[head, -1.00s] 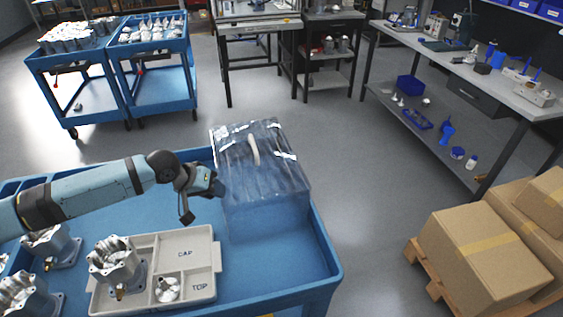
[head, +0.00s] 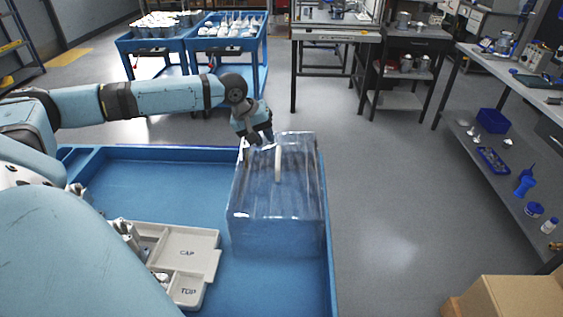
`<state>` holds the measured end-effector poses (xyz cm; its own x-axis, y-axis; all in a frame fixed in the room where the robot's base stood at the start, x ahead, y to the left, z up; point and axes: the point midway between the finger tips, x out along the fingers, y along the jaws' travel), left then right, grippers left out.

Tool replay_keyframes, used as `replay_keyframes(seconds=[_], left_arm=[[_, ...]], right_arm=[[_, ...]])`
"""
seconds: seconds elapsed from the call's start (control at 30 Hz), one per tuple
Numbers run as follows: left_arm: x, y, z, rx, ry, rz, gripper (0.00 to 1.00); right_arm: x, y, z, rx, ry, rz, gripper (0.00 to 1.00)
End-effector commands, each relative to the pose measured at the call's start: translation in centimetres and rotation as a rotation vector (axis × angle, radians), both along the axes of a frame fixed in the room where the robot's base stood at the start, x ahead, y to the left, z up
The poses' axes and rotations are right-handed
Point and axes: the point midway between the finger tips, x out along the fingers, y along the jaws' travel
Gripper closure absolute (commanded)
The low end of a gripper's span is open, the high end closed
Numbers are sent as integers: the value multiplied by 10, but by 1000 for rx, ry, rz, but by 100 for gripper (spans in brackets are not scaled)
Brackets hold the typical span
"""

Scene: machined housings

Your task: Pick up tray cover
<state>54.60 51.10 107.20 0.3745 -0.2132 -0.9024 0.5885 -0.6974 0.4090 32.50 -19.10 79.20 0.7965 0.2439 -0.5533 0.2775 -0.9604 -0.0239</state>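The tray cover (head: 277,205) is a clear, box-shaped cover with a pale handle (head: 278,165) on top. It stands in the right part of the blue cart top. My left gripper (head: 258,137) is at the cover's far left top edge, pointing down, left of and beyond the handle. I cannot tell whether it touches the cover, and its fingers are too small and dark to judge their opening. The grey tray (head: 190,243), marked CAP and TOP, lies left of the cover, partly hidden by my arm. My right gripper is not in view.
The blue cart (head: 180,180) has bare surface left of the cover and a raised rim. Metal housings (head: 125,232) sit by the tray, mostly hidden. A cardboard box (head: 510,297) is at the lower right. Open floor (head: 385,190) lies right of the cart, before a workbench (head: 520,80).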

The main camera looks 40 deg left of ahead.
Motion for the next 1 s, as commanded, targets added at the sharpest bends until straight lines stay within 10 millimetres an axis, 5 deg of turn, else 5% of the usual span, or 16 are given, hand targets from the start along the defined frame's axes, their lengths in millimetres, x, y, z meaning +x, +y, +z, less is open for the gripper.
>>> replay_keyframes(seconds=[0.73, 1.0], left_arm=[[33, -21, -80, 0, -1, -1, 73], [35, -22, -85, 1, -2, -2, 75]], right_arm=[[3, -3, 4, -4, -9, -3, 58], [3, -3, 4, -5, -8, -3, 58]])
